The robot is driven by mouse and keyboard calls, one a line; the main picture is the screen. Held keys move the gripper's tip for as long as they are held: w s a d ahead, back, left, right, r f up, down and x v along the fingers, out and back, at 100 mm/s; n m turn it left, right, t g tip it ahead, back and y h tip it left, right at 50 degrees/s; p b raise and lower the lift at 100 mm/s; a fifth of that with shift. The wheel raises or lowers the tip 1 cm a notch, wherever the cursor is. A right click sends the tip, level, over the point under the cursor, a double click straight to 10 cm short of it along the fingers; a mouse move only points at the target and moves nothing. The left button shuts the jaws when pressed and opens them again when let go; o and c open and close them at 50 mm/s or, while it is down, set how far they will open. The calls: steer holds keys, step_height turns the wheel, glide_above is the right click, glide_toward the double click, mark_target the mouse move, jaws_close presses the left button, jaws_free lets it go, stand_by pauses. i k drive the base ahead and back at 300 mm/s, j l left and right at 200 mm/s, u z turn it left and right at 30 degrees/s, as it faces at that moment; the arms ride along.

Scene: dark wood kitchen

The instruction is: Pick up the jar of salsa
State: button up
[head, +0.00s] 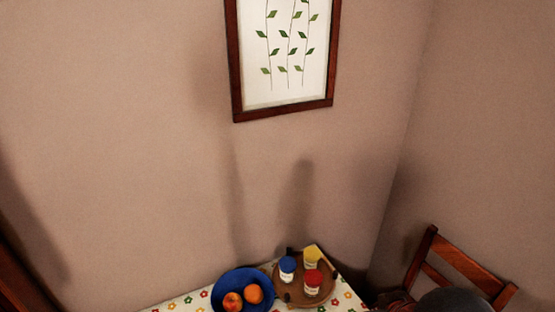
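In the head view, three small jars stand upright close together on a round brown wooden tray (331,284). One jar is red-topped (312,281), one is blue-topped (287,268), and one is yellow-topped (311,257). The red-topped jar is at the front, the blue one to its left and the yellow one behind. Their labels are too small to read, so I cannot confirm which is salsa; the red-topped one looks most like it. My gripper is not in view.
The tray is on a table with a flowered white cloth (190,301), near the wall. A blue bowl (222,284) with an apple (233,302) and an orange (253,294) stands left of it. A wooden chair (459,262) is at the right. A framed plant picture (287,55) hangs above.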

mark_target(313, 279)
steer(key=l+u, duration=0.2)
steer(key=u, duration=0.2)
steer(key=l+u, duration=0.15)
steer(key=u, duration=0.25)
steer(key=l+u, duration=0.2)
steer(key=u, duration=0.25)
